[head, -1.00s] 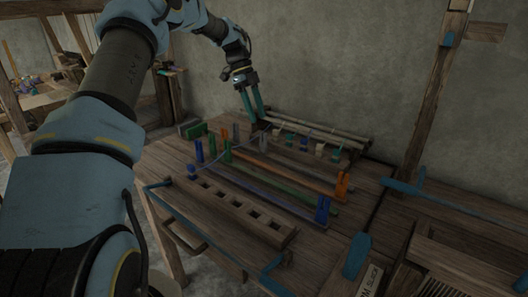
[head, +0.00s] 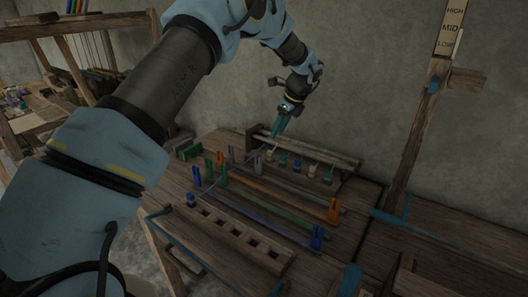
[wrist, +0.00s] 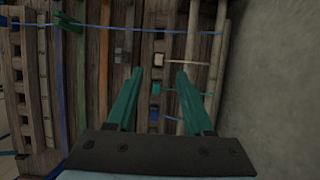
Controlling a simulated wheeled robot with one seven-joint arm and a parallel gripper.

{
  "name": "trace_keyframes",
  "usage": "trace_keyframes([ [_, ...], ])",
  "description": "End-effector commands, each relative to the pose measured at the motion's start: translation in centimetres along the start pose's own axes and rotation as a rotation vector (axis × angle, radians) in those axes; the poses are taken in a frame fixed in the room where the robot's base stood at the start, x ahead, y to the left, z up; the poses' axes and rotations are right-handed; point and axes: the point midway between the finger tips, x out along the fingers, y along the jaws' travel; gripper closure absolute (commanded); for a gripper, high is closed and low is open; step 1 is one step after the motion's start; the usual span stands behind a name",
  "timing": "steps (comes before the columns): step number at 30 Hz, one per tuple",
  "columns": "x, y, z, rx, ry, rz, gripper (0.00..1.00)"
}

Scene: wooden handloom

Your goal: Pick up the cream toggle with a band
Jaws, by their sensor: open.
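The cream toggle (wrist: 159,60) is a small block with a thin cream band (wrist: 188,63) running right toward the round poles in the wrist view. It appears just beyond my fingertips, in line with the gap between them. In the head view the cream toggle (head: 270,155) is small and dim at the left end of the toggle row, below my gripper. My gripper (wrist: 160,72) has two green fingers, apart and with nothing held. In the head view my gripper (head: 275,134) points down above the row's left end. I cannot tell its exact height.
A teal toggle (wrist: 156,88) and a blue toggle (wrist: 153,113) sit close beside the cream one. A grey clip (wrist: 120,57) stands to the left. Pale poles (wrist: 190,45) and the wall (wrist: 270,80) lie right. Upright orange clips (head: 333,210) stand on the loom.

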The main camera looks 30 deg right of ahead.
Motion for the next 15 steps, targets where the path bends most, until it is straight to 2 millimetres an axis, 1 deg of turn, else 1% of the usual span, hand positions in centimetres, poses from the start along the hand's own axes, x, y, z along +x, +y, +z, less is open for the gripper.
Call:
trace_keyframes([
  [6, 3.2, 0.1, -0.1, 0.001, -0.003, 0.002, 0.47],
  [9, 4.5, 0.0, -0.1, 0.001, -0.003, 0.001, 0.47],
  [15, 5.8, 0.1, -0.1, 0.001, -0.003, 0.001, 0.47],
])
